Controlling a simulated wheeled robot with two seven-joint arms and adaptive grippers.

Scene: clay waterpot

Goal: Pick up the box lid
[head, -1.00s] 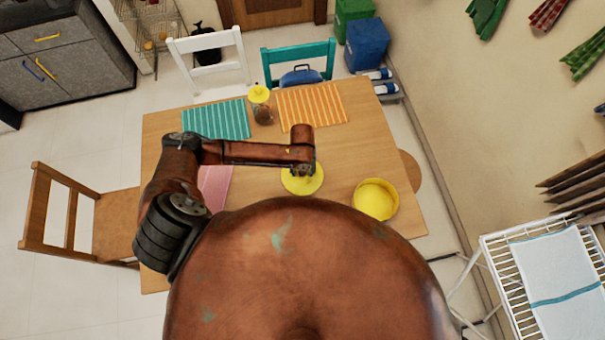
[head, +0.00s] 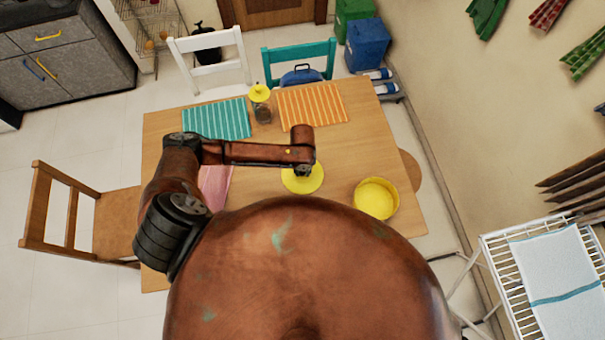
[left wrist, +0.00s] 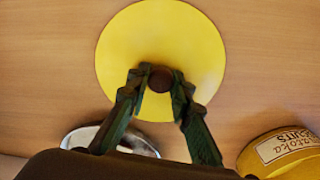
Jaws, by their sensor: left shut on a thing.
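The yellow round box lid (head: 310,184) is over the wooden table, and it also shows in the left wrist view (left wrist: 160,40) with a dark round knob (left wrist: 161,80) at its centre. My left gripper (left wrist: 160,82) has its fingers closed on both sides of the knob. In the head view my left gripper (head: 304,170) is above the lid, mostly hidden by its own arm. I cannot tell whether the lid rests on the table. The open yellow box (head: 376,199) stands to the right of the lid. My right gripper is not in view.
The wooden table (head: 350,140) has a teal striped mat (head: 215,119), an orange striped mat (head: 312,105), a pink mat (head: 214,185) and a jar with a yellow top (head: 261,104). A silvery round object (left wrist: 108,138) lies near the lid. Chairs surround the table.

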